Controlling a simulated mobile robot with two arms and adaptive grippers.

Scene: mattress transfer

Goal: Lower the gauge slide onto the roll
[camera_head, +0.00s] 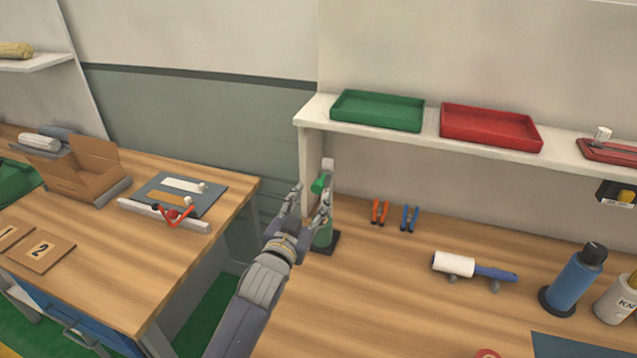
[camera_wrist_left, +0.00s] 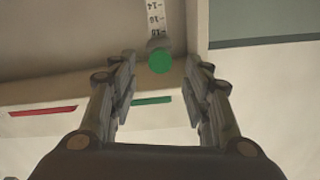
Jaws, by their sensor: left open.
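The gauge stands at the left end of the right-hand bench, with a white upright scale (camera_head: 328,165) and a green slide (camera_head: 319,186). A green body (camera_head: 323,237), perhaps the roll, stands on a dark base below the slide, partly hidden by my gripper. My left gripper (camera_head: 310,199) is open in front of the gauge, fingers pointing up. In the left wrist view the green slide's round end (camera_wrist_left: 161,62) lies between the two open fingertips (camera_wrist_left: 160,72), with no contact visible. The numbered scale (camera_wrist_left: 155,18) shows above it. My right gripper is not in view.
A shelf with a green tray (camera_head: 378,110) and a red tray (camera_head: 490,127) overhangs the bench's back. The bench front is mostly clear.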

